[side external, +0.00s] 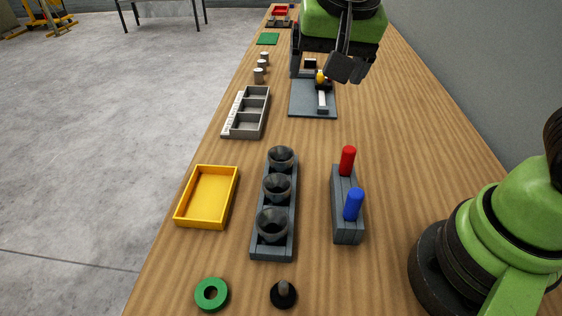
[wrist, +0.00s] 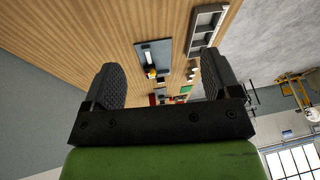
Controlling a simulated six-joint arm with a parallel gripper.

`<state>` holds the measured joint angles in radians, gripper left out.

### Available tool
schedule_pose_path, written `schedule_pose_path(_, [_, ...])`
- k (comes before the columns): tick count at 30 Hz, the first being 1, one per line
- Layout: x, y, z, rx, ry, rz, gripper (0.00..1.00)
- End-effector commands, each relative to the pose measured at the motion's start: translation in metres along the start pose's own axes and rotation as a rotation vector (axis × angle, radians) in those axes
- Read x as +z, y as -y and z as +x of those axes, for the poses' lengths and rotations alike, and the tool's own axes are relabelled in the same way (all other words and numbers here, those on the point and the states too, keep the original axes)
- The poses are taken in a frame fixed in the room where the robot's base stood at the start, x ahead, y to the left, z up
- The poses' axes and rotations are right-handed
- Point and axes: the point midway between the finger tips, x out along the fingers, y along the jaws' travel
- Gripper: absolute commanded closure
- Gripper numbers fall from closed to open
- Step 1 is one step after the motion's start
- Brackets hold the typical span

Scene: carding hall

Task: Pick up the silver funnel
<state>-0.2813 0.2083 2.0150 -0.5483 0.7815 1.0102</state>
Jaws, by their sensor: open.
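Three funnel-shaped cups with dark, metallic-looking surfaces sit in a row in a long grey rack in the side external view: the far funnel (side external: 281,157), the middle funnel (side external: 277,187) and the near funnel (side external: 272,224). I cannot tell which of them is the silver funnel. A small black piece with a round base and a stub (side external: 283,294) lies in front of the rack. My gripper (side external: 321,68) is open and empty, beyond the rack and above the dark grey mat. The wrist view shows its two fingers apart (wrist: 160,82), with no funnel visible between them.
The mat (side external: 302,104) holds a small tool. A yellow tray (side external: 208,197) and grey compartment box (side external: 247,112) stand left of the rack. A block with red and blue pegs (side external: 346,212) stands right. A green ring (side external: 211,294) lies near the front. Wood is bare between mat and rack.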

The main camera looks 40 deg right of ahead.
Motion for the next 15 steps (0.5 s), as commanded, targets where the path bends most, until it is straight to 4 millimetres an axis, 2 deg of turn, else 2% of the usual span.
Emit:
schedule_pose_path(1, [0.003,0.012,0.02,0.034,0.001,0.002,0.17])
schedule_pose_path(6, [0.013,0.042,0.076,0.101,-0.034,0.04,0.17])
schedule_pose_path(9, [0.021,0.052,0.1,0.121,-0.051,0.054,0.17])
schedule_pose_path(15, [0.029,0.059,0.125,0.136,-0.066,0.069,0.17])
